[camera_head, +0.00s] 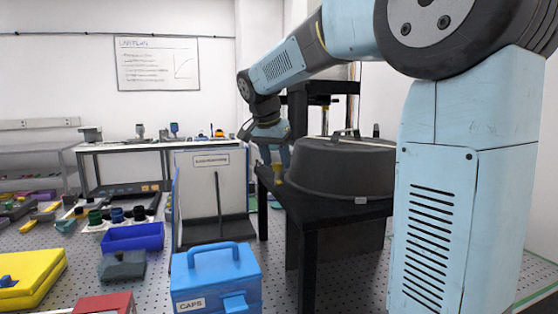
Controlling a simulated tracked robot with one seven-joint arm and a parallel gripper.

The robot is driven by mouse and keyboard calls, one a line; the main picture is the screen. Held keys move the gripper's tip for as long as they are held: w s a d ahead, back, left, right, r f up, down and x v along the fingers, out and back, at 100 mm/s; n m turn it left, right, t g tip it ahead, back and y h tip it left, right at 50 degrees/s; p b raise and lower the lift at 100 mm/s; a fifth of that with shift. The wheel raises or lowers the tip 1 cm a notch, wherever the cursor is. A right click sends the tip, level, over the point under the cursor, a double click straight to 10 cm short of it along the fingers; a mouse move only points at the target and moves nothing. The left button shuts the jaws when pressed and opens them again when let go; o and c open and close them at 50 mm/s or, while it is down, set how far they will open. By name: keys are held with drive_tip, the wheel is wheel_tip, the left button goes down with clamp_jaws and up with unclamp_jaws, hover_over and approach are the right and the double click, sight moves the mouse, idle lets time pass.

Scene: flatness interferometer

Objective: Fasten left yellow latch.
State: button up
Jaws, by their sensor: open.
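A dark grey domed cover (345,172) with a top handle sits on a black table. A small yellow piece, which looks like the left yellow latch (278,173), shows at the cover's left side near the table edge. It is too small to tell whether it is fastened. My gripper (276,158) points down at the cover's left side, close above or beside the yellow piece. It is open, and its fingertips are small and partly hidden by my own wrist. I cannot tell whether it touches the latch.
The black table (308,216) stands behind my arm's base. A blue CAPS case (214,278) is in front, left of the table. A white panel (211,190) stands behind it. A blue bin (132,237) and a yellow case (27,279) lie left. Open air surrounds the cover's top.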

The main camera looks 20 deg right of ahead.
drive_tip(key=shift+d+f, duration=0.1)
drive_tip(key=shift+f, duration=0.15)
drive_tip(key=shift+c, duration=0.2)
clamp_jaws()
drive_tip(key=shift+d, duration=0.25)
drive_tip(key=shift+a, duration=0.15)
